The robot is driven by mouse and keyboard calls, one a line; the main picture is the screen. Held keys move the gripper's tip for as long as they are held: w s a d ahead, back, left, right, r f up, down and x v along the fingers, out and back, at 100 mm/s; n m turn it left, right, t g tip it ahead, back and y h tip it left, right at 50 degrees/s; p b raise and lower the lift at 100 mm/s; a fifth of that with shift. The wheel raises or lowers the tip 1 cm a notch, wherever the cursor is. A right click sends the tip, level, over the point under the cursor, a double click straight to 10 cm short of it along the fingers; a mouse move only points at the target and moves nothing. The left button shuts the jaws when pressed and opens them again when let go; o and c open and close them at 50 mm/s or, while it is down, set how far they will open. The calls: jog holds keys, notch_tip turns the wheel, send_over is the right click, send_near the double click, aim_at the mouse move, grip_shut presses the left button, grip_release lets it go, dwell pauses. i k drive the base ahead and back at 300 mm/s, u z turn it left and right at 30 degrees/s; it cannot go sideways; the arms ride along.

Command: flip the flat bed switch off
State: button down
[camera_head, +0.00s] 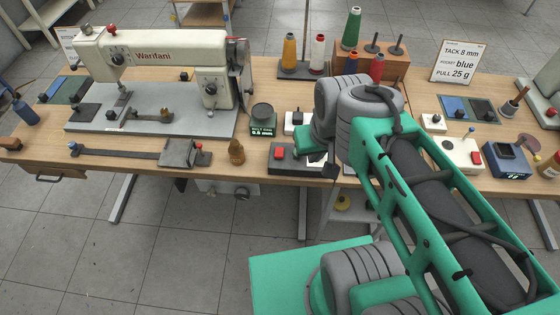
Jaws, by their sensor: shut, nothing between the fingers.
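The sewing machine marked Warifani (155,57), cream with a long flat grey bed (150,120), stands at the left of the wooden table. No label reading flat bed switch is legible. A dark grey box with a red button (279,153) lies at the table's front edge, right of the machine. A small white box with a dark top (297,121) stands just behind it. My gripper (326,168) is by the right end of the dark grey box, shut and largely hidden by my grey wrist and green arm. I cannot tell whether it touches the box.
Thread cones (289,52) stand behind my wrist. A dark round gauge (262,118) and a brown cone-shaped piece (236,152) lie left of the dark box. On the right are a white box with a red switch (462,153) and a blue device (507,160).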

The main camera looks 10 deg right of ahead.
aim_at(279, 153)
jog(key=k, duration=0.3)
jog(key=u, duration=3.6)
jog(key=k, duration=0.85)
jog(key=z, duration=1.35)
jog(key=i, duration=1.05)
jog(key=z, duration=0.05)
